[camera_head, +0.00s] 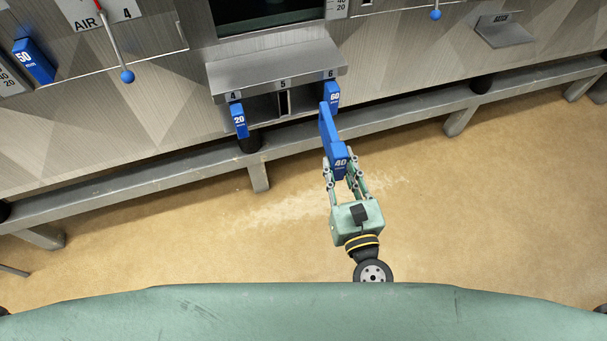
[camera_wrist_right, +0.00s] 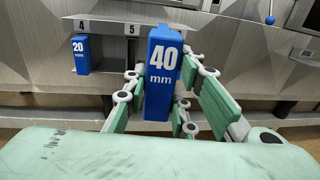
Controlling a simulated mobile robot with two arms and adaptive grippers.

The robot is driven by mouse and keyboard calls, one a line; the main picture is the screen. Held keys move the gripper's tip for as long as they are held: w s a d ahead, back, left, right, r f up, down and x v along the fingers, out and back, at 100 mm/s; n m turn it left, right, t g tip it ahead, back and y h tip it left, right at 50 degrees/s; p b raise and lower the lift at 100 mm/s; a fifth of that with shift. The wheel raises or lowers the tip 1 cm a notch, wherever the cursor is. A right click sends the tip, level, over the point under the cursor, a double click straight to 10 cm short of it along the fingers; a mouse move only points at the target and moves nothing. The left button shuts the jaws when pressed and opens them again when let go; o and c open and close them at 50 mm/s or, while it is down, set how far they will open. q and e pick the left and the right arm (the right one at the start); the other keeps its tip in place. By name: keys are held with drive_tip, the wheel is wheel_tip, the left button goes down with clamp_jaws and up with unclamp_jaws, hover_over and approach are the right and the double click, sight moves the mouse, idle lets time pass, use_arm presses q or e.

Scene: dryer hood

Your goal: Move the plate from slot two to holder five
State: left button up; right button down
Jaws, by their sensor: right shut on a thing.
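My right gripper (camera_head: 342,172) is shut on a blue plate marked 40 mm (camera_head: 338,150). It holds the plate upright in front of the holder rack, below holder six in the head view. In the right wrist view the plate (camera_wrist_right: 161,75) stands between the fingers of my right gripper (camera_wrist_right: 165,105). Holder five (camera_head: 283,102), between four and six, looks empty in the head view. In the wrist view the held plate partly covers the rack. A blue 20 mm plate (camera_head: 239,120) is in holder four, and a blue 60 mm plate (camera_head: 332,95) is in holder six. My left gripper is not in view.
The rack's metal hood (camera_head: 276,68) overhangs the holders. A long metal rail (camera_head: 375,124) runs below it. A blue 50 mm plate (camera_head: 34,60) and a blue-knobbed lever (camera_head: 127,76) are at the far left. Open floor lies around my right gripper.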

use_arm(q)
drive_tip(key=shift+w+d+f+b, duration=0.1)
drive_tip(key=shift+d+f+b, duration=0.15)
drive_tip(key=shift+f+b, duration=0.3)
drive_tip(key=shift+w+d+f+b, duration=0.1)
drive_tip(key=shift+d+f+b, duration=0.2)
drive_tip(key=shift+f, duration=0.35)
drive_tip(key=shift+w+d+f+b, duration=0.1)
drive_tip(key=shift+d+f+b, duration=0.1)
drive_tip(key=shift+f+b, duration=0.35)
use_arm(e)
drive_tip(key=w+a+f+n+y, duration=0.1)
drive_tip(key=w+a+f+y, duration=0.1)
drive_tip(key=w+a+f, duration=0.4)
drive_tip(key=shift+f+x, duration=0.3)
drive_tip(key=shift+x, duration=1.25)
drive_tip(key=shift+a, duration=0.25)
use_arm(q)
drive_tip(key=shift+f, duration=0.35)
